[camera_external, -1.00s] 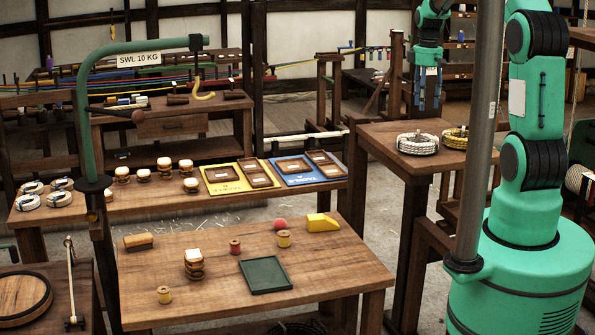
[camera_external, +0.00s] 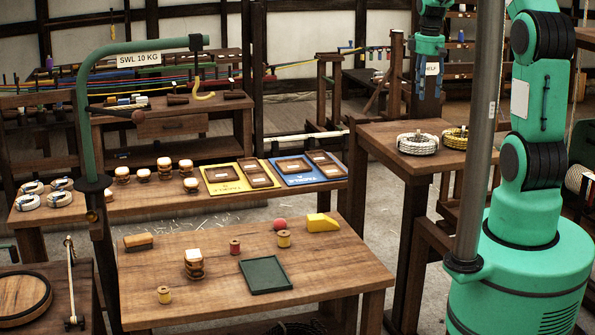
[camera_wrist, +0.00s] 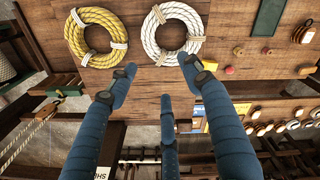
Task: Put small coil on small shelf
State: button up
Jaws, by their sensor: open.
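My gripper (camera_external: 428,92) is open and empty, with its blue fingers pointing down beyond the right-hand table (camera_external: 385,140). In the wrist view its spread fingers (camera_wrist: 160,80) show below two rope coils. A white coil (camera_external: 417,144) and a yellow coil (camera_external: 455,138) lie flat on that table, and the wrist view shows the white coil (camera_wrist: 173,31) and yellow coil (camera_wrist: 95,37) whole. They look alike in size.
A grey post (camera_external: 478,140) stands in front of the right table. A green hoist arm (camera_external: 85,110) stands at left.

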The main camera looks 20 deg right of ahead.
jog(key=s+a+r+m+t, duration=0.1)
jog(key=s+a+r+m, duration=0.15)
jog(key=s+r, duration=0.55)
jog(key=s+a+r+m+t, duration=0.2)
jog(key=s+a+r, duration=0.3)
jog(key=s, duration=0.5)
jog(key=s+a+r+m+t, duration=0.1)
jog(key=s+a+m+t, duration=0.1)
jog(key=s, duration=1.7)
jog(key=shift+a+r+m, duration=0.15)
jog(key=shift+a+m, duration=0.05)
jog(key=shift+m, duration=0.65)
notch_tip(320, 180, down, 18)
jog(key=b, duration=1.8)
